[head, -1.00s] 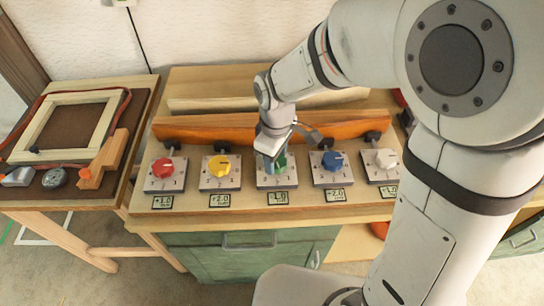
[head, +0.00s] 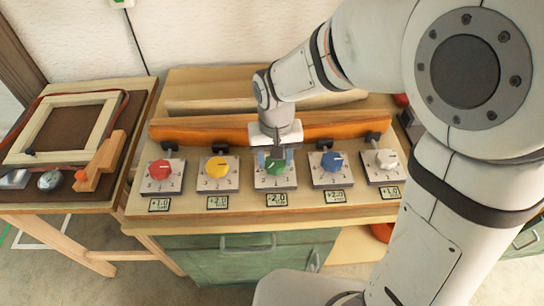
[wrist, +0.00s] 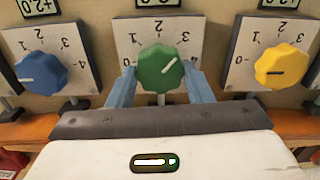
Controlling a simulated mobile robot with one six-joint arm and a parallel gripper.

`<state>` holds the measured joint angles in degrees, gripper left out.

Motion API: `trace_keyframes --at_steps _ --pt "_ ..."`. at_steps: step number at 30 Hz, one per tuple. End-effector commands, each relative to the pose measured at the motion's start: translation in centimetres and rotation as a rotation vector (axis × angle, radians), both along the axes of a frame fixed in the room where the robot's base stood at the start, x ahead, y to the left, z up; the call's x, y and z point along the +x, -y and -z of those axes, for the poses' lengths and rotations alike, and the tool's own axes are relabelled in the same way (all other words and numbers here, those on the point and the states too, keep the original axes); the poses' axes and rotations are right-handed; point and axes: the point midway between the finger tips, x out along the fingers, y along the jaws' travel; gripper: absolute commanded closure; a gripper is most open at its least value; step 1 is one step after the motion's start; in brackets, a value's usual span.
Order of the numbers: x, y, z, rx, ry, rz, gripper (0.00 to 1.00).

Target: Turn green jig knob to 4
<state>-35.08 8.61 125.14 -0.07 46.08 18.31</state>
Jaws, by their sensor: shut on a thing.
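The green knob (head: 277,168) sits on the middle jig block, and it also shows in the wrist view (wrist: 160,66). My gripper (head: 275,157) points down over it. In the wrist view my gripper's blue-grey fingers (wrist: 160,78) are shut on the knob, one on each side. The knob's white mark points up and right in the wrist view, towards the 3, short of the 4 on the dial plate (wrist: 144,22). The small display (head: 277,200) in front of the block appears to read -2.0.
A red knob (head: 160,169) and a yellow knob (head: 217,167) stand to the left, a blue knob (head: 333,161) and a white knob (head: 385,158) to the right. An orange-brown lath (head: 200,131) runs behind the blocks.

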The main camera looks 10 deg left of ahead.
Motion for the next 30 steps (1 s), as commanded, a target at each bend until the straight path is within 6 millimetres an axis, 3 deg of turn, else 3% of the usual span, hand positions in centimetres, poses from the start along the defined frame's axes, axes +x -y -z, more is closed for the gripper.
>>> trace_keyframes --at_steps 18,30 --pt "-0.49 0.12 0.37 -0.01 -0.013 0.567 0.77" --pt "-0.51 0.08 0.35 -0.012 -0.012 0.8 0.77"
